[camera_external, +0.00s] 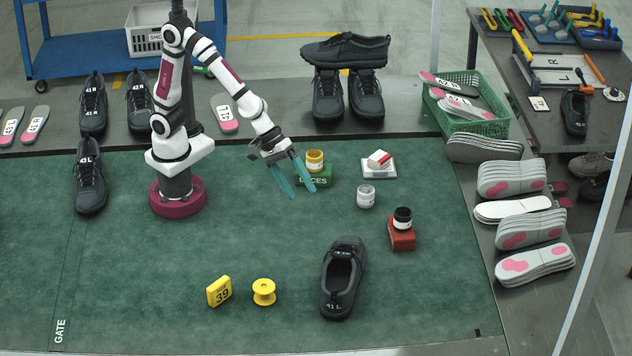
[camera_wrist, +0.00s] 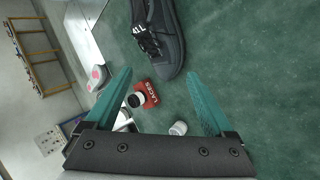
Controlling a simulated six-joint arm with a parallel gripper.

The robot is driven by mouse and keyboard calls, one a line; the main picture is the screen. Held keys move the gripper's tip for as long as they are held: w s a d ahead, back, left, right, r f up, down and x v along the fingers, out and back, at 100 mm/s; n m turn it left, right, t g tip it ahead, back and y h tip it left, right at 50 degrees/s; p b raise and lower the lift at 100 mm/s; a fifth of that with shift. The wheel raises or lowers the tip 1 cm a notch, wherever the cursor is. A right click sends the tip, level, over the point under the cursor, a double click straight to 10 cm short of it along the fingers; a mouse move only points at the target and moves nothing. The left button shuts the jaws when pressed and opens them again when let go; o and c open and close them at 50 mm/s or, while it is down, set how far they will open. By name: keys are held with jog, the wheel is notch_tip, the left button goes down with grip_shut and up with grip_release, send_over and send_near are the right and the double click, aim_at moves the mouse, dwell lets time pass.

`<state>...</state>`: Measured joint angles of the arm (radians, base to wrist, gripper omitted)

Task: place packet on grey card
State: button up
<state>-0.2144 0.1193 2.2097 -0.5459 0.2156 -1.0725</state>
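A small white packet with a red side (camera_external: 380,158) lies on a pale grey-white card (camera_external: 378,174) at the back right of the green mat in the external view. My gripper (camera_external: 302,193) is open and empty, its two teal fingers pointing down and right, to the left of the card and apart from it. The wrist view shows the fingers (camera_wrist: 160,74) spread wide with nothing between their tips. In that view a white shape shows beside the left finger, partly hidden; I cannot tell whether it is the card or the packet.
A yellow jar (camera_external: 315,158) stands on a green laces box (camera_external: 314,181) close behind my fingers. A white jar (camera_external: 366,197), a red box (camera_external: 402,236) with a black-lidded jar, and a black shoe (camera_external: 343,280) stand farther right and front.

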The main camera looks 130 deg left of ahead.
jog(key=s+d+r+m+g+h, duration=0.1)
jog(key=s+d+m+g+h, duration=0.15)
jog(key=s+d+m, duration=0.6)
jog(key=s+a+m+g+y, duration=0.2)
jog(key=s+m, duration=0.6)
jog(key=s, duration=0.2)
jog(key=s+a+m+g+y, duration=0.1)
jog(key=s+a+m+g, duration=0.2)
jog(key=s+m, duration=0.5)
jog(key=s, duration=0.2)
jog(key=shift+s+r+y, duration=0.15)
jog(key=shift+s+y, duration=0.15)
jog(key=shift+y, duration=0.05)
jog(key=shift+m, duration=0.25)
